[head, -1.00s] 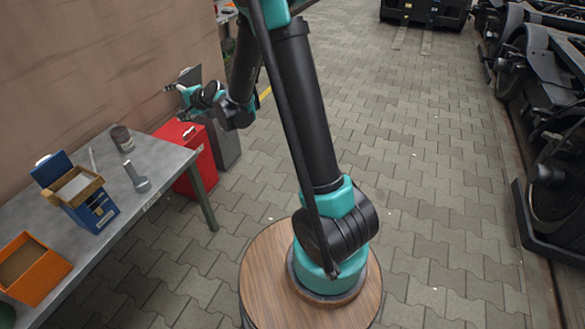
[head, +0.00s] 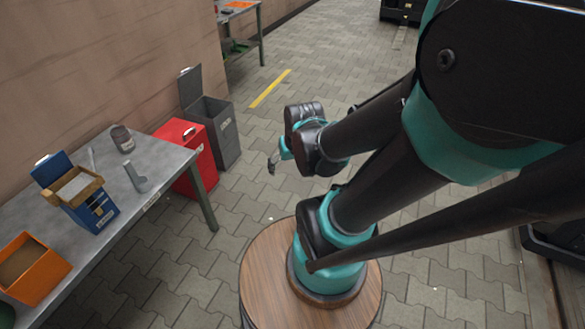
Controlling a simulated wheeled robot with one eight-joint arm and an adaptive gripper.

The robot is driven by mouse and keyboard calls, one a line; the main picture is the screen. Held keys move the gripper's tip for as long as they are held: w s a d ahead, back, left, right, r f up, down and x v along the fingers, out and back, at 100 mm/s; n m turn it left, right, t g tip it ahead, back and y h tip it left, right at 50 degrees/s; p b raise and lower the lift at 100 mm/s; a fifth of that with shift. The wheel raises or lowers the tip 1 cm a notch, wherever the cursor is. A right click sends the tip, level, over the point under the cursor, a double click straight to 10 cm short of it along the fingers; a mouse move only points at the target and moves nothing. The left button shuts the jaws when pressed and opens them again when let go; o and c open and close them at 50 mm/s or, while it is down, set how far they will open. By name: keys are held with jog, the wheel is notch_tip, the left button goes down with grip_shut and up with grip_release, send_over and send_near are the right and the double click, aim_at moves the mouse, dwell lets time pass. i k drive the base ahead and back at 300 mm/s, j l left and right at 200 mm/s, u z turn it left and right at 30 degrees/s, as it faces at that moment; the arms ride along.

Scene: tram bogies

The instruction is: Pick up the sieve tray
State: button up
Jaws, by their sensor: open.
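The sieve tray (head: 88,188) appears to be the brown-framed tray with a pale inside. It rests tilted on top of a blue box (head: 94,213) with a raised lid, on the grey table at the left. My gripper (head: 272,164) is small in the head view, out over the paving to the right of the table. It is open, well apart from the tray, and I see nothing in it. The rest of the gripper is partly hidden by my arm.
The grey table (head: 126,212) also bears an orange bin (head: 42,283), a dark jar (head: 122,140) and a grey tool (head: 140,178). A red bin (head: 188,160) and a grey bin (head: 222,135) stand beyond the table. Paving between table and base is clear.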

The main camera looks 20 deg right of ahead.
aim_at(78, 185)
jog(key=u, duration=1.5)
